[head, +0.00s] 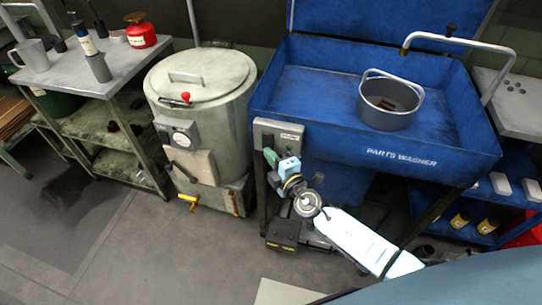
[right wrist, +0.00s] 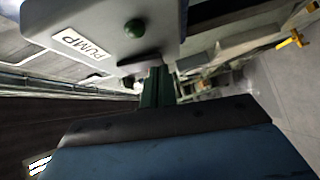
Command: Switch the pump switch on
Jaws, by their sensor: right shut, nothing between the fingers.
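The pump switch box (head: 279,132) is a grey box on the front left of the blue parts washer (head: 402,154). In the right wrist view the box (right wrist: 110,22) fills the upper left, with a white PUMP label (right wrist: 82,45) and a round green lamp or button (right wrist: 135,28). A dark part (right wrist: 140,62) shows at the box's lower edge, partly hidden behind my fingers. My right gripper (head: 270,157) is shut and empty just below the box. Its fingers (right wrist: 157,84) point at the box's lower edge; I cannot tell whether they touch it. My left gripper is out of view.
A grey lidded drum (head: 203,90) with a yellow-handled tap stands left of the washer. A metal pot (head: 388,112) sits in the washer basin. A steel workbench (head: 110,75) with a red can is at far left.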

